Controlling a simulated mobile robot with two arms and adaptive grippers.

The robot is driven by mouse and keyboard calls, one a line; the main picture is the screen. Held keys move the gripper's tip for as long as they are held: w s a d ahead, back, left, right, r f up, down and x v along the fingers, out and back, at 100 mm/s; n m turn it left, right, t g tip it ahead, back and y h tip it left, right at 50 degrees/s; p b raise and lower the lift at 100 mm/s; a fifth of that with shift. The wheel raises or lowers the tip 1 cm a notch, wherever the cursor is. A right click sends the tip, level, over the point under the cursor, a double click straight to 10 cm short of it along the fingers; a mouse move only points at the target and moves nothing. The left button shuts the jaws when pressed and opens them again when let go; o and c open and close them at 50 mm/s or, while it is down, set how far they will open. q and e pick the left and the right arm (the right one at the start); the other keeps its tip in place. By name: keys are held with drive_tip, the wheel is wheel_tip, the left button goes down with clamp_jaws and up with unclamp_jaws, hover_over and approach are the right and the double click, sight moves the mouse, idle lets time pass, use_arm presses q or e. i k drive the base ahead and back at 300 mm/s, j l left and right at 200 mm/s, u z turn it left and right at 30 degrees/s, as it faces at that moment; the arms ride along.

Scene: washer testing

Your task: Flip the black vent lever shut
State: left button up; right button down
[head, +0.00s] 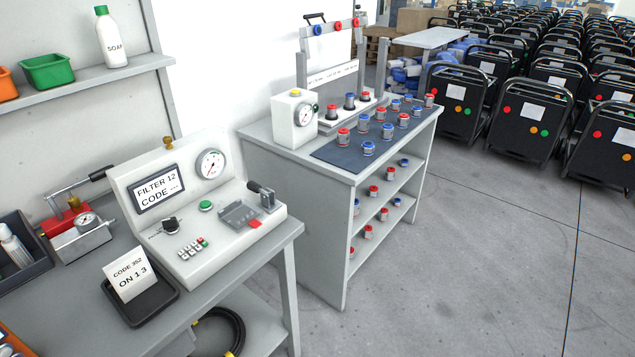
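A white tester console (262,227) stands on the grey bench at left, with a round gauge (210,164) and a display reading "FILTER 12 CODE --". A small black lever or knob (170,224) sits on its top face, left of a green button (205,206). It is too small to read its setting. A black-handled clamp lever (261,189) stands at the console's right, beside a grey fixture (240,214) with a red tab. I cannot tell for certain which black part is the vent lever. Neither of my grippers is in view.
A hand pump (81,232) with a black handle stands left of the console. A card (130,275) reading "CODE 352 ON 1 3" rests in a black stand in front. A second bench (260,150) with red and blue filters stands behind. The floor (480,270) at right is clear.

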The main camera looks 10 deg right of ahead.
sight(252, 185)
drive_tip(key=i+l+u, duration=0.1)
drive_tip(key=u, duration=0.8)
drive_tip(key=i+l+u, duration=0.15)
drive_tip(key=l+u, duration=0.25)
drive_tip(key=l, duration=0.3)
drive_tip(key=l+u, duration=0.4)
drive_tip(key=l, duration=0.35)
drive_tip(key=l+u, duration=0.4)
drive_tip(key=l, duration=0.35)
drive_tip(key=k+l, duration=0.1)
drive_tip(key=l, duration=0.85)
drive_tip(key=k+l+u, duration=0.1)
drive_tip(key=l, duration=0.35)
drive_tip(key=k+l, duration=0.1)
drive_tip(key=l, duration=0.4)
drive_tip(key=k+l, duration=0.1)
drive_tip(key=l, duration=0.35)
drive_tip(key=k+l, duration=0.1)
drive_tip(key=l, duration=0.4)
drive_tip(key=k+l+u, duration=0.1)
drive_tip(key=l, duration=0.35)
